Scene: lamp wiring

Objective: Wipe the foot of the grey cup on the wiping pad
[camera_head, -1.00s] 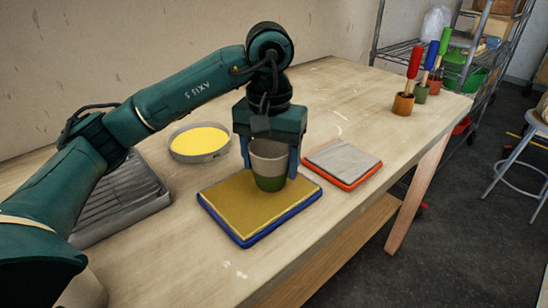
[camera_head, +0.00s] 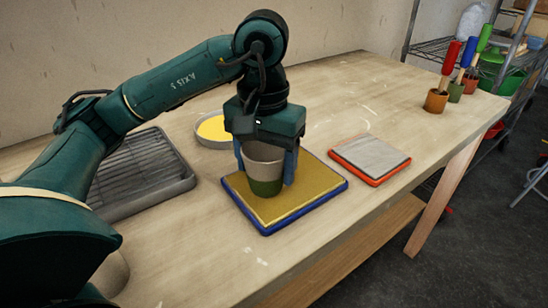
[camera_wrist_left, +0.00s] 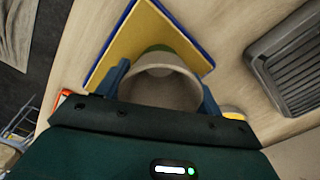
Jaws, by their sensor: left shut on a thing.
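The grey cup (camera_head: 263,155) has a green lower part and stands upright. It also shows from above in the wrist view (camera_wrist_left: 160,92). My left gripper (camera_head: 266,160) is shut on the cup, with one blue finger on each side. The cup is over the left part of a yellow pad with a blue edge (camera_head: 308,193). Its foot looks at or very near the pad's surface; whether it touches is hard to tell. A grey pad with a red edge (camera_head: 370,155) lies to the right. Neither pad is marked as the wiping pad. My right gripper is out of view.
A round dish of yellow (camera_head: 212,129) stands behind the cup, partly hidden by my gripper. A dark ribbed tray (camera_head: 140,172) lies at left. Brushes in small pots (camera_head: 436,100) stand at the far right end. The table's front right is bare.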

